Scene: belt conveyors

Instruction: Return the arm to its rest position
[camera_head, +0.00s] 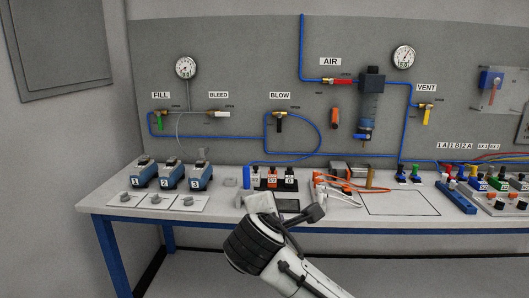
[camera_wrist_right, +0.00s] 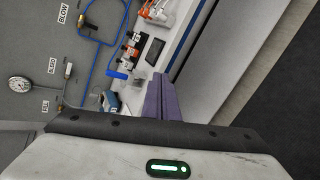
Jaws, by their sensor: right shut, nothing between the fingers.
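My right arm comes in from the bottom of the head view, white with a black ringed joint. Its gripper (camera_head: 316,213) is at the front edge of the workbench (camera_head: 225,222), pointing to the right. In the right wrist view the two purple-grey fingers (camera_wrist_right: 163,98) lie together, shut and empty, in front of the bench edge. My left arm and gripper are not in view.
Three blue-grey numbered units (camera_head: 173,174) stand at the bench's left. Small labelled blocks (camera_head: 272,179) and an orange cable (camera_head: 345,185) lie behind the gripper. A panel (camera_head: 230,80) with hoses, valves and gauges rises behind. An outlined area (camera_head: 400,203) is bare.

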